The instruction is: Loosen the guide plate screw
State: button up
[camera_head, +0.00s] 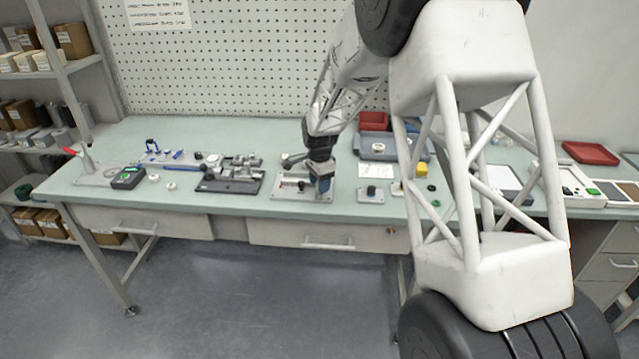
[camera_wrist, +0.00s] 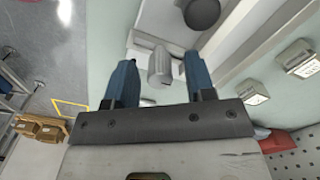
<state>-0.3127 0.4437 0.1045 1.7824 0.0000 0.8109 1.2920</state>
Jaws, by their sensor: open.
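A light grey screw head or knob (camera_wrist: 160,66) stands up from a pale fixture in the wrist view. My gripper (camera_wrist: 160,58) is open, with one blue finger on either side of it. A gap shows between each finger and the knob, so neither seems to touch it. In the head view my gripper (camera_head: 324,190) points down over a light metal plate fixture (camera_head: 284,190) near the bench's front edge. There the gripper hides the knob. A dark round knob (camera_wrist: 201,12) sits on the fixture beyond the fingertips in the wrist view.
A dark-based clamp fixture (camera_head: 228,185) stands left of the plate. A small plate with a black knob (camera_head: 371,194) lies close on the right. Red bins (camera_head: 374,121) stand behind. Two labelled grey blocks (camera_wrist: 297,58) show at the wrist view's right. My arm hides part of the bench.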

jog(key=shift+f, duration=0.15)
jog(key=c, duration=0.9)
